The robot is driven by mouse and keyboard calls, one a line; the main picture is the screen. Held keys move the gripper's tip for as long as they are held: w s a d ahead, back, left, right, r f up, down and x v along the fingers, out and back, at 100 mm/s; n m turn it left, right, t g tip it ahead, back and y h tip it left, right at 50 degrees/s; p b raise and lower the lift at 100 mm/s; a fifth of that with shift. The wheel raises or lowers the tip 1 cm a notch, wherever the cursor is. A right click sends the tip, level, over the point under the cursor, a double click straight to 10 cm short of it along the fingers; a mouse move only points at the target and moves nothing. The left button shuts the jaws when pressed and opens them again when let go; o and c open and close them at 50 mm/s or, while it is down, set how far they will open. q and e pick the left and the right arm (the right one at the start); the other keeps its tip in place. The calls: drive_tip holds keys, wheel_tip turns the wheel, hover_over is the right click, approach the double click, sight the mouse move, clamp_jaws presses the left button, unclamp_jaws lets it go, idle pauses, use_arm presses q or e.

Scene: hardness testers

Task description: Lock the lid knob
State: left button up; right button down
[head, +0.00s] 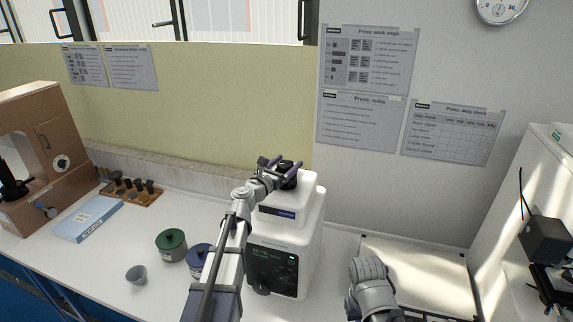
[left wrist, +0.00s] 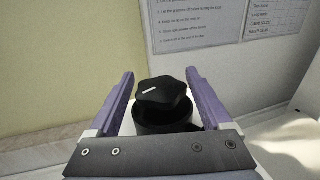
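The black lid knob (head: 287,170) sits on top of the white press (head: 289,215). In the left wrist view the knob (left wrist: 165,96) has a lobed shape with a short white mark on its top, above a round black collar (left wrist: 163,126). My left gripper (head: 281,166) is at the knob, with its two purple fingers apart, one on each side. In the left wrist view, gaps show between the fingers and the knob, so the gripper (left wrist: 161,100) is open and not clamped. My right gripper does not show.
A green-lidded jar (head: 171,242), a blue-lidded jar (head: 198,258) and a small grey cup (head: 136,274) stand left of the press. A blue-and-white box (head: 88,219) and a wooden rack (head: 130,192) lie farther left. A wall rises close behind the press.

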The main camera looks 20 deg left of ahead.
sight(279, 167)
use_arm(q)
drive_tip(key=c, duration=1.1)
drive_tip(key=shift+w+a+m+g+h, duration=0.1)
drive_tip(key=shift+m+g+h, duration=0.25)
drive_tip(key=shift+m+h, duration=0.35)
drive_tip(key=shift+w+a+m+g+h, duration=0.1)
drive_tip(key=shift+m+g+h, duration=0.3)
drive_tip(key=shift+h, duration=0.5)
drive_tip(key=shift+c, duration=0.2)
drive_tip(key=shift+d+m+g+h, duration=0.1)
drive_tip(key=shift+m+g+h, duration=0.35)
drive_tip(key=shift+m+h, duration=0.35)
drive_tip(key=shift+s+d+m+g+h, duration=0.2)
drive_tip(key=shift+m+g+h, duration=0.25)
drive_tip(key=shift+h, duration=0.35)
drive_tip(key=o, duration=1.4)
drive_tip(key=shift+c, duration=0.2)
drive_tip(key=shift+v, duration=4)
